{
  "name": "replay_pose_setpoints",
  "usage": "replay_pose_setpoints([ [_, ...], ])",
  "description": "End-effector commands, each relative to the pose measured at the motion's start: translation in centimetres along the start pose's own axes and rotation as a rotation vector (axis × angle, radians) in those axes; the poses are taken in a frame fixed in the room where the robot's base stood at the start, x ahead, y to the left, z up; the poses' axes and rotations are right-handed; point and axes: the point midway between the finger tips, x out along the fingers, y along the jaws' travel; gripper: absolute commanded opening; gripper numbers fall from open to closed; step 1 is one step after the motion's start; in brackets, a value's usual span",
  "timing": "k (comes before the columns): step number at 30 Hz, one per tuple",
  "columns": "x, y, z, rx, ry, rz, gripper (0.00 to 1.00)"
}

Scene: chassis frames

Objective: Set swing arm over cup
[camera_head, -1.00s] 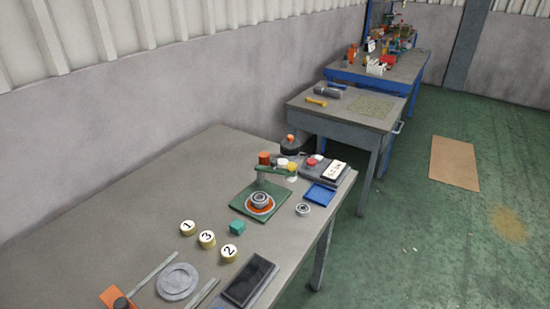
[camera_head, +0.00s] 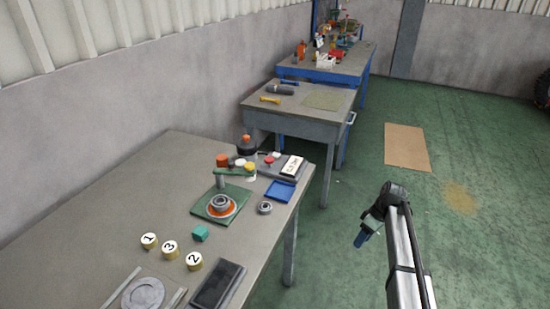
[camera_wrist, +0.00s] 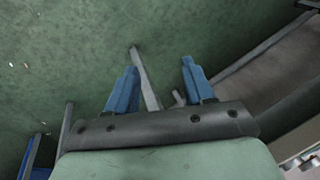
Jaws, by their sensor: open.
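The green swing arm (camera_head: 237,172) sits on a post on a green base plate (camera_head: 238,194) on the near table in the head view. The swing arm points to the right, toward the back of the plate. The cup (camera_head: 220,203), a grey ring-shaped part on an orange disc, stands on the plate in front of the post. The swing arm does not appear to lie over it. My gripper (camera_head: 365,236) hangs over the floor to the right of the table, well apart from the fixture. In the wrist view its two blue fingers (camera_wrist: 158,85) are apart with nothing between them.
Near the fixture are a loose metal ring (camera_head: 265,208), a blue tray (camera_head: 280,191), a teal block (camera_head: 200,233) and several numbered brass weights (camera_head: 170,247). A scale (camera_head: 282,166) and small coloured items stand behind. Open floor (camera_head: 345,260) lies right of the table edge.

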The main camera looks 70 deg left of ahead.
Motion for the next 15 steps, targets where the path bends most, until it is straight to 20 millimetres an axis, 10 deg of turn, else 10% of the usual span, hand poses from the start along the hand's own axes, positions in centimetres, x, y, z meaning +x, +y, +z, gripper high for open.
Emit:
replay_pose_setpoints([
  [8,-8.8,-6.6,-17.6,-0.369,0.027,0.007,0.52],
  [15,-16.4,-16.2,-30.7,-0.685,0.051,0.006,0.52],
])
